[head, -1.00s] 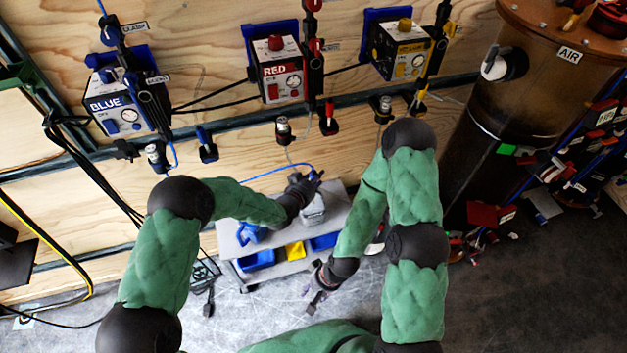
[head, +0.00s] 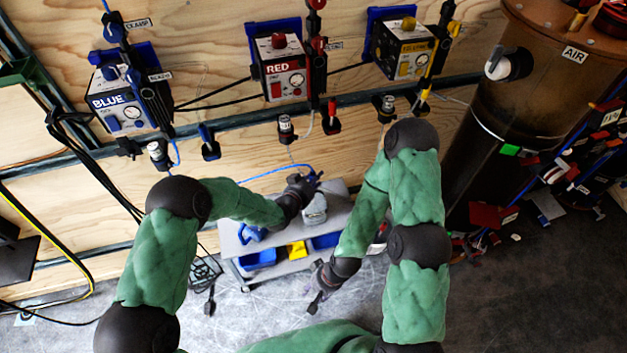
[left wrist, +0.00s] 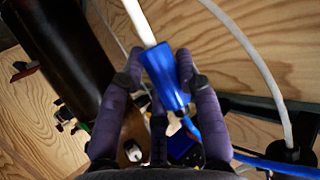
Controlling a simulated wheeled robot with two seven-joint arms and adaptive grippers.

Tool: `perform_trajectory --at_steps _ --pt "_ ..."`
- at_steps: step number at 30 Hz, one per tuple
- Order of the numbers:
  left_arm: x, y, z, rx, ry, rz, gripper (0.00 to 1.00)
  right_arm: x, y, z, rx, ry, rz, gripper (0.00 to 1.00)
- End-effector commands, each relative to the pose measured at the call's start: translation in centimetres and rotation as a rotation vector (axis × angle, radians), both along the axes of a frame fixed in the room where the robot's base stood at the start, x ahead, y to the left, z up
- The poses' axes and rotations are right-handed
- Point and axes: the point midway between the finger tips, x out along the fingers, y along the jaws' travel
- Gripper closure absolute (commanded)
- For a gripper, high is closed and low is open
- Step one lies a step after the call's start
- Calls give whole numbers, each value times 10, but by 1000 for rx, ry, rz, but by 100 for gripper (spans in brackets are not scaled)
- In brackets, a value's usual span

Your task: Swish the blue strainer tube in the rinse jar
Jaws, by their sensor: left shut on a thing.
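My left gripper (head: 310,183) is over the grey cart and looks close to a grey, translucent jar (head: 315,210), which seems to be the rinse jar. In the left wrist view, my left gripper (left wrist: 160,75) is shut on the blue strainer tube (left wrist: 167,80), its two fingers on either side of the blue body. A white stem (left wrist: 140,20) runs out of its far end. The tube's blue line (head: 265,175) curves in from the left. The tube's tip and the jar's mouth are hidden in the head view. My right gripper (head: 317,302) hangs low beside the cart, too small to read.
The grey cart (head: 232,242) carries blue bins (head: 258,258) and a yellow bin (head: 297,250). Blue (head: 122,100), red (head: 283,72) and yellow (head: 402,48) units hang on the plywood wall. A brown AIR tank (head: 500,110) stands at right. Floor in front is mostly clear.

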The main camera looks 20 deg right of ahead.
Motion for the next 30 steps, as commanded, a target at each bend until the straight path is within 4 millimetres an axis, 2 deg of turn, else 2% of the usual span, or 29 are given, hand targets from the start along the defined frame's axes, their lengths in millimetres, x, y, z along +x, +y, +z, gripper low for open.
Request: perform_trajectory --at_steps 6,10,22,30 --pt "0 -12 15 -1 -3 0 100 0 0 6 0 0 0 60" --pt "0 -14 17 -1 -2 1 100 0 0 6 0 0 0 60" --pt "0 -5 -5 0 0 1 100 0 0 -2 0 0 0 60" --pt "0 -4 -6 -1 -1 0 100 0 0 -2 0 0 0 60"
